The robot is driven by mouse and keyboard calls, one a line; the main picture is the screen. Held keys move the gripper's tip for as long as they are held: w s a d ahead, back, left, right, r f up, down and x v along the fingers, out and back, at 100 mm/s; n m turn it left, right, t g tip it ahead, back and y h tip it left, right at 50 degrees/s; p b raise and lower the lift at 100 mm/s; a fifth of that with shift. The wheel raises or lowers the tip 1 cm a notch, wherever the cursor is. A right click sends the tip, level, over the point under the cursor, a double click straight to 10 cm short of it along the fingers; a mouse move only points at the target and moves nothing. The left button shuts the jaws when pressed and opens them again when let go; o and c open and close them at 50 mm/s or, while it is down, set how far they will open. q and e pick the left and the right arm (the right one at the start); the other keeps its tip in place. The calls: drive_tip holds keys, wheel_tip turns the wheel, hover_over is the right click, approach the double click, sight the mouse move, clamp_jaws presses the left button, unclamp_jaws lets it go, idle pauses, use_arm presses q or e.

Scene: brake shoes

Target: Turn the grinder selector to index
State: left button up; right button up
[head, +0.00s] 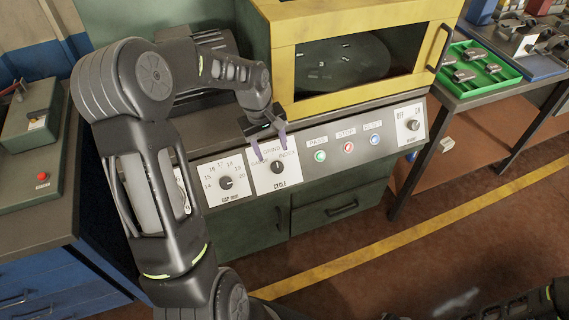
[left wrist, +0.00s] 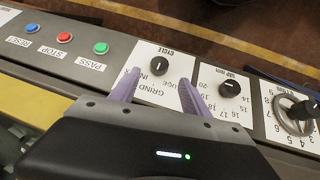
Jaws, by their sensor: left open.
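The selector is a small black knob (head: 277,167) on a white CYCLE plate (head: 264,186) with GAUGE, GRIND and INDEX lettering. A short white mark on the knob appears to run roughly upright, near GRIND, but is too small to read surely. In the left wrist view the knob (left wrist: 159,66) shows upside down beyond the fingertips. My left gripper (head: 269,151) is open and empty, its two purple fingers spread just above and behind the knob. In the left wrist view the gripper (left wrist: 158,78) has a finger on either side of the knob's line, apart from it. My right gripper is out of view.
A gap dial (head: 226,183) sits left of the selector. Green (head: 320,156), red (head: 348,147) and blue (head: 375,139) buttons and an on/off switch (head: 413,125) are to the right. The yellow grinder housing (head: 283,60) rises behind the panel. A green tray (head: 497,68) stands at right.

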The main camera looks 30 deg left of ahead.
sight(277, 165)
use_arm(q)
drive_tip(key=shift+d+f, duration=0.1)
drive_tip(key=f, duration=0.5)
drive_tip(key=w+f+p, duration=0.1)
drive_tip(key=f, duration=0.1)
drive_tip(key=shift+d+f, duration=0.3)
drive_tip(key=shift+w, duration=0.1)
clamp_jaws()
